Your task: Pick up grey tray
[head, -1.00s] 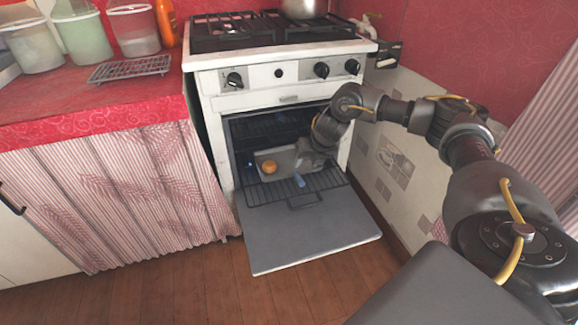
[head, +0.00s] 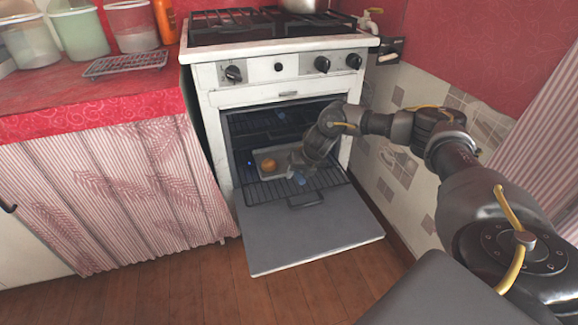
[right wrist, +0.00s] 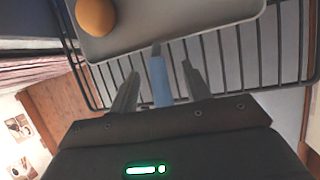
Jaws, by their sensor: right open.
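The grey tray (head: 281,158) lies on the wire rack inside the open oven, with a round orange thing (head: 269,165) on it. The tray (right wrist: 180,22) and the orange thing (right wrist: 96,16) also show in the right wrist view. A light blue bar with a grey tip (right wrist: 159,82) meets the tray's near edge; I cannot tell if it is the tray's handle. My right gripper (right wrist: 159,73) is open, its fingers on either side of the blue bar and apart from it. In the head view my right gripper (head: 299,168) hides the tray's right part. My left gripper is out of view.
The oven door (head: 310,235) is folded down in front. The wire rack (head: 265,192) sticks out over it. A stove top (head: 260,25) is above. A red counter (head: 90,100) with containers and a small rack (head: 125,63) stands left. The right wall is close.

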